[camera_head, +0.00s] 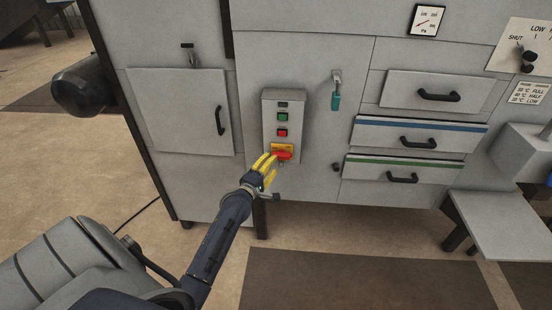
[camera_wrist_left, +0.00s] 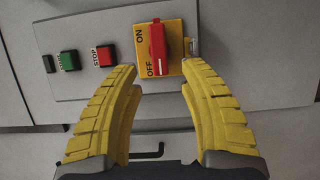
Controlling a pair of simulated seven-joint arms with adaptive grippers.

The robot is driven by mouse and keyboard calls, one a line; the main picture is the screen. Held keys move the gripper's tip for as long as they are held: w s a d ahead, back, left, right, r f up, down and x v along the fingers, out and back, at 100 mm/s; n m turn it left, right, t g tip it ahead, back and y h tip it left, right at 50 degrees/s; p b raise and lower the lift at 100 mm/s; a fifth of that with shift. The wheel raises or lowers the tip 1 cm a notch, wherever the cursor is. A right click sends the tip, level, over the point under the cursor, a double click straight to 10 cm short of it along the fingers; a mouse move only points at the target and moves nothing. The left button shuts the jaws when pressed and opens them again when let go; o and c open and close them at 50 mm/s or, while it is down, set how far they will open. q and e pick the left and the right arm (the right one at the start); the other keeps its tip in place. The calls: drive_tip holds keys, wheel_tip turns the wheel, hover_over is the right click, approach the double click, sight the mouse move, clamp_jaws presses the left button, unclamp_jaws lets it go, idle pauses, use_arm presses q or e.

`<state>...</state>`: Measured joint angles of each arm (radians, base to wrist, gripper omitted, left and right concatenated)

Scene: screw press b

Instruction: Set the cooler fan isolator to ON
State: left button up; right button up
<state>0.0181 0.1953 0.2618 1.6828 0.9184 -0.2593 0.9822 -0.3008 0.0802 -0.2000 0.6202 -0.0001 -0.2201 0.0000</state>
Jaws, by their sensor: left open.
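The cooler fan isolator is a red rotary handle (camera_wrist_left: 158,42) on a yellow plate (camera_wrist_left: 176,32) marked ON and OFF, low on a grey control box. In the head view the handle (camera_head: 283,155) lies about level. In the left wrist view its white-marked end lies beside the word OFF. My left gripper (camera_head: 267,164) is at the isolator, with yellow fingers. In the left wrist view the open fingers (camera_wrist_left: 161,72) point at the plate, one tip on each side of the handle's OFF end. I see no clear contact. My right gripper is not in view.
The control box (camera_head: 269,127) also carries a green button (camera_head: 283,117) and a red STOP button (camera_head: 282,132) above the isolator. A teal-handled lever (camera_head: 336,101) hangs to the right. Drawers with black handles (camera_head: 418,142) are farther right, and a cabinet door (camera_head: 180,115) is at left.

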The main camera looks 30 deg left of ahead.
sight(282, 155)
use_arm(q)
drive_tip(key=shift+w+a, duration=0.2)
drive_tip(key=shift+w, duration=2.1)
clamp_jaws()
